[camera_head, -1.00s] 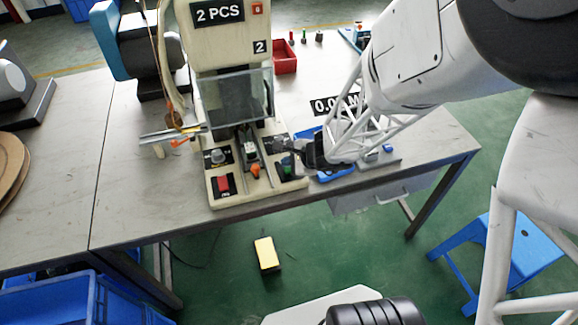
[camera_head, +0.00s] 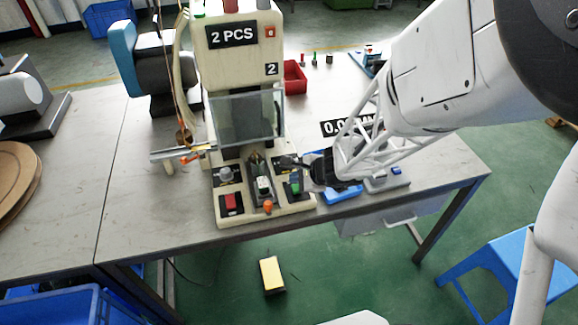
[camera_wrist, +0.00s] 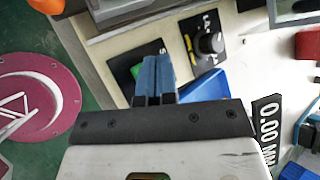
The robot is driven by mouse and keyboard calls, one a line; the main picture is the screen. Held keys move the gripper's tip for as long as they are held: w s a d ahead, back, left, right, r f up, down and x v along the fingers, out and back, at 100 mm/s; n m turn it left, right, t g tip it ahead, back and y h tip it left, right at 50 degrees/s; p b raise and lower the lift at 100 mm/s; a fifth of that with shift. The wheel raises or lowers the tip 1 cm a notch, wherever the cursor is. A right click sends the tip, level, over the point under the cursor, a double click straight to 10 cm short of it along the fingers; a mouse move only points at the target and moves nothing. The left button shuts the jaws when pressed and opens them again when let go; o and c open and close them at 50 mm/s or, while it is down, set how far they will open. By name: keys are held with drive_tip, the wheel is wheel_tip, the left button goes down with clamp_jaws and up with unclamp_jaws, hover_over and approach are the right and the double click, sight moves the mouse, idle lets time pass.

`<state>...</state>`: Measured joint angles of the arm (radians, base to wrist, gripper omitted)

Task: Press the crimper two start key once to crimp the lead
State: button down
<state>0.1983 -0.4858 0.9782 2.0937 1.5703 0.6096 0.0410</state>
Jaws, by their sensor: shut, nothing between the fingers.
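Crimper two (camera_head: 231,80) is the cream machine with "2 PCS" on its display and a "2" label. Its green start key (camera_head: 295,187) sits on a black plate at the right of its base; a red key (camera_head: 231,202) is at the left. The lead cannot be made out clearly at the crimping head behind the clear guard (camera_head: 245,115).
A black dial (camera_wrist: 210,42) is on the plate beside the green key. A blue tray (camera_head: 342,193) lies under my wrist, beside the crimper. A red bin (camera_head: 294,78) stands behind it. A yellow block (camera_head: 272,275) is on the floor.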

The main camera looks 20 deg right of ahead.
sight(296, 189)
drive_tip(key=shift+r, duration=2.1)
drive_tip(key=shift+s+a+r, duration=0.1)
drive_tip(key=shift+r, duration=0.1)
drive_tip(key=s+r+n+g+h, duration=0.4)
drive_tip(key=s+r+n+h, duration=0.2)
drive_tip(key=s+r+n, duration=1.2)
wheel_tip(296, 189, up, 4)
drive_tip(key=s, duration=0.2)
drive_tip(key=shift+s+d+r, duration=0.25)
drive_tip(key=shift+s+d, duration=0.05)
drive_tip(key=shift+d, duration=0.1)
idle(0.9)
